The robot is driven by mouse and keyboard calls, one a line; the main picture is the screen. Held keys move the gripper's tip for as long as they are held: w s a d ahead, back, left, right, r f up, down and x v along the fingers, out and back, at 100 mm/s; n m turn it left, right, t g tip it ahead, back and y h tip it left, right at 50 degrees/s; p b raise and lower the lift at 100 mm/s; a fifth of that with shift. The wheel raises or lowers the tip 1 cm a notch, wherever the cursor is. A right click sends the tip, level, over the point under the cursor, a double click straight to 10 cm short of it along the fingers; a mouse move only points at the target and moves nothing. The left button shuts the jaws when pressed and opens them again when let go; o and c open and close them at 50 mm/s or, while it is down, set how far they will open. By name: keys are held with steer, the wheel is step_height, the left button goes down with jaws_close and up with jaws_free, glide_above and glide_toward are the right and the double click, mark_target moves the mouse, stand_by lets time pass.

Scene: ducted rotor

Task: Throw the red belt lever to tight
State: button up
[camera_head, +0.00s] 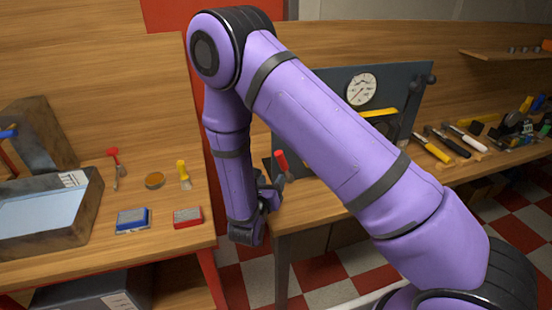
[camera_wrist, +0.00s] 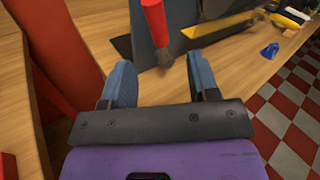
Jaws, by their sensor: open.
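The red belt lever (camera_head: 281,161) stands in front of a dark grey panel (camera_head: 322,84), leaning slightly left at its top. In the head view, my gripper (camera_head: 270,188) is just below and left of the lever, partly hidden by my wrist. The belt and any tight mark are not visible.
A round gauge (camera_head: 361,89) is on the panel. Several hand tools (camera_head: 447,143) lie on the bench to the right. A left bench holds a tray (camera_head: 88,226), a blue block (camera_head: 132,219) and a red block (camera_head: 188,217). A red post (camera_wrist: 62,55) stands left of my gripper.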

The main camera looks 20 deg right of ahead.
mark_target(280, 162)
steer(key=x, duration=1)
steer(key=shift+w+f, duration=0.2)
steer(key=shift+w, duration=0.2)
steer(key=shift+d, duration=0.1)
jaws_close()
